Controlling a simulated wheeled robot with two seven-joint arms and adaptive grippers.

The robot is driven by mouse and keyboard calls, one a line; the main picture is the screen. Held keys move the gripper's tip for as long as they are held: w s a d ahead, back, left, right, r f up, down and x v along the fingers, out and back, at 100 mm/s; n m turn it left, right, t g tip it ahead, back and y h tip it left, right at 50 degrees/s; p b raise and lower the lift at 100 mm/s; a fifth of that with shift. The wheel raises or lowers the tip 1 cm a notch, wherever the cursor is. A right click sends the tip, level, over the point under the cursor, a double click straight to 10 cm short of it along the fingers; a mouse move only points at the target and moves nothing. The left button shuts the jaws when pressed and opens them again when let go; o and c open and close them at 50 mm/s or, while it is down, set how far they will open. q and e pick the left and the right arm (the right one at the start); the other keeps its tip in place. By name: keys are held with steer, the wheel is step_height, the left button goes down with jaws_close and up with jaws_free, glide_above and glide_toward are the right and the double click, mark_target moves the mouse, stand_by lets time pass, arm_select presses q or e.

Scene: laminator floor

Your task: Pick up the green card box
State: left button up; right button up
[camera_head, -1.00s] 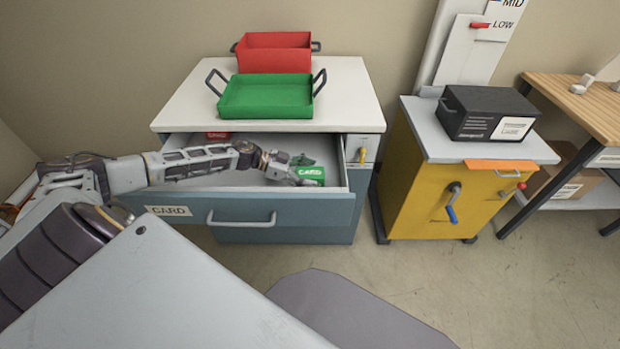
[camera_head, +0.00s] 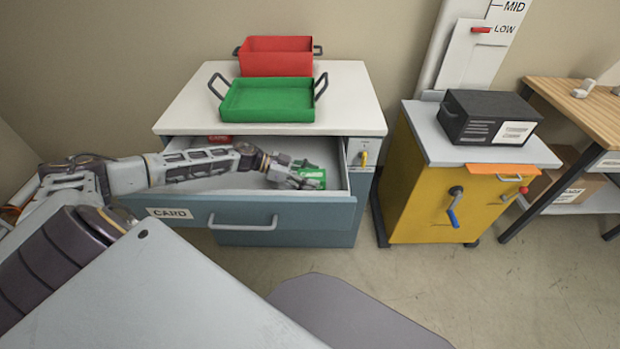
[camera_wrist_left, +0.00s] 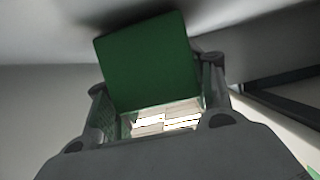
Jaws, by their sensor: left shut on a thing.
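The green card box (camera_head: 314,178) is in the open drawer labelled CARD (camera_head: 300,211), at the drawer's right side. My left gripper (camera_head: 304,174) reaches into the drawer from the left and is shut on the box. In the left wrist view the green box (camera_wrist_left: 150,62) stands between the two fingers (camera_wrist_left: 158,90), with light and brownish contents showing below a green panel. Whether the box touches the drawer floor cannot be told. My right gripper is not in view.
A red box (camera_head: 219,139) lies at the drawer's back left. A green tray (camera_head: 268,100) and a red bin (camera_head: 277,57) stand on the white cabinet top. A yellow cabinet (camera_head: 430,190) with a black box (camera_head: 488,117) stands to the right.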

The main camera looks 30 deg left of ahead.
mark_target(310, 174)
arm_select(q)
steer(key=shift+r+p, duration=0.95)
steer(key=shift+r, duration=3.85)
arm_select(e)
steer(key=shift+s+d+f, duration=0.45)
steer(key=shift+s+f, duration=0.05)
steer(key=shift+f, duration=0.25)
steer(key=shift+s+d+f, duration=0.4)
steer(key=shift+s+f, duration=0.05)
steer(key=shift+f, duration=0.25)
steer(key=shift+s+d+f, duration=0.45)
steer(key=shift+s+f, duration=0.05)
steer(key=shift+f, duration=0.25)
